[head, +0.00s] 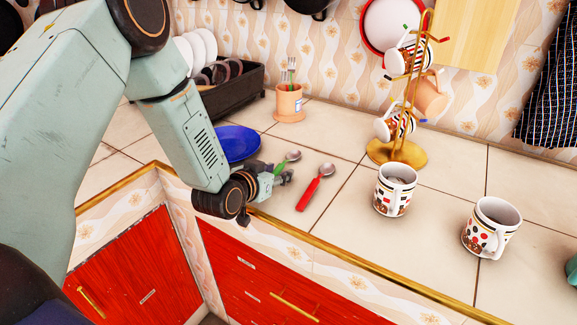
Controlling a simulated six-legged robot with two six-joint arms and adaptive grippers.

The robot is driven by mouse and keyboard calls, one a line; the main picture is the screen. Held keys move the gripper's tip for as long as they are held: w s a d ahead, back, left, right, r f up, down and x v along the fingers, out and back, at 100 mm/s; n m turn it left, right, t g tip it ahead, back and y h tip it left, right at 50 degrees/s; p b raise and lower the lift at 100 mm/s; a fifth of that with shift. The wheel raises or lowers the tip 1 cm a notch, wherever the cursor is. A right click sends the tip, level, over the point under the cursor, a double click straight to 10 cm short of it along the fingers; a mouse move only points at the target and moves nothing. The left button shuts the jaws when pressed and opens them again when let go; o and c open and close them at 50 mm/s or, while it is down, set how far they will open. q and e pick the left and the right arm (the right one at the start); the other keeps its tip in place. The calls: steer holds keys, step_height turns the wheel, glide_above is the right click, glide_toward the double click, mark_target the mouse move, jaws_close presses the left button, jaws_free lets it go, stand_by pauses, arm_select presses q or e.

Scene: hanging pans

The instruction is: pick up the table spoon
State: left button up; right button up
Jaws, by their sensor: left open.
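Two spoons lie on the tiled counter. One has a red handle and a silver bowl, the red-handled spoon (311,193). The other is a green-handled spoon (290,157), partly hidden behind my gripper. The red one looks larger; no label tells which is the table spoon. My left gripper (286,178) is open and empty, low over the counter's front edge. It is just left of the red-handled spoon and in front of the green-handled one, apart from the red one. My right gripper is not in view.
A blue plate (240,141) lies behind my left gripper. A utensil cup (289,105) and dark dish rack (238,92) stand at the back. A gold mug stand (397,154) and two mugs, a near one (394,190) and another (490,228), stand to the right. Bare tile surrounds the red-handled spoon.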

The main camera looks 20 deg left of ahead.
arm_select(q)
steer(key=shift+w+f, duration=0.1)
steer(key=shift+w, duration=0.1)
steer(key=shift+a, duration=0.55)
steer(key=shift+w+d, duration=0.1)
steer(key=shift+d, duration=0.35)
steer(key=c, duration=0.5)
steer(key=shift+a, duration=0.35)
jaws_close()
steer(key=shift+d, duration=0.25)
